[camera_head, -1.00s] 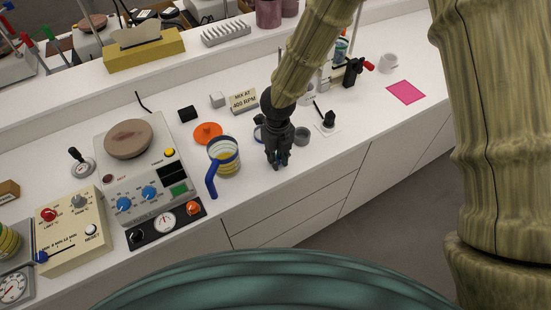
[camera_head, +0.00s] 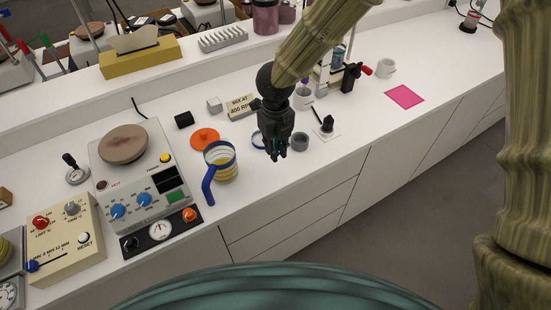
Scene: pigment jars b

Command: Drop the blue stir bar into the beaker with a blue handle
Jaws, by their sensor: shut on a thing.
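The beaker with a blue handle (camera_head: 221,161) stands upright on the white counter left of my gripper. It is clear with a coloured band and yellowish contents low inside, and its blue handle (camera_head: 208,184) points toward the front edge. My gripper (camera_head: 276,154) points down, to the right of the beaker and apart from it. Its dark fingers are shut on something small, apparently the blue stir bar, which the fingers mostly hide. I see no other blue stir bar on the counter.
A hotplate (camera_head: 125,147) stands left of the beaker, with an orange disc (camera_head: 205,138) behind it. A blue-rimmed ring or dish (camera_head: 257,139) and a small grey cup (camera_head: 299,141) flank my gripper. The sign (camera_head: 240,106) stands behind. The front strip right of the beaker is clear.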

